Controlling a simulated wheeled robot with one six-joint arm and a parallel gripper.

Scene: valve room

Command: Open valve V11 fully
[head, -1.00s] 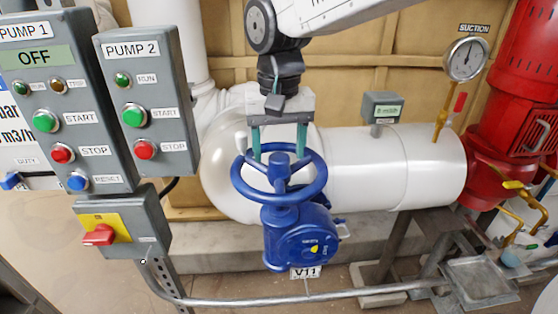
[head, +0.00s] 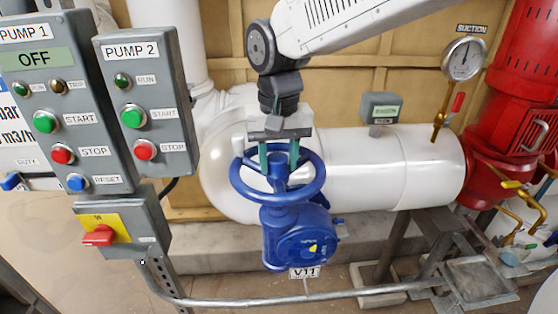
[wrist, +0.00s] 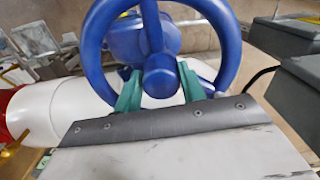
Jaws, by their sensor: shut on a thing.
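Valve V11 has a blue handwheel (head: 236,177) on top of a blue gearbox body (head: 290,240), with the V11 tag (head: 303,273) below it. My gripper (head: 279,165) reaches down to the wheel from above and behind, its teal fingers at the far part of the wheel.
Pump control boxes (head: 150,60) and a red-handled switch box (head: 148,240) stand close on the left. A white pipe (head: 370,175) runs behind the valve. A suction gauge (head: 464,60) and red pump (head: 510,100) are on the right. A conduit (head: 230,302) crosses in front.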

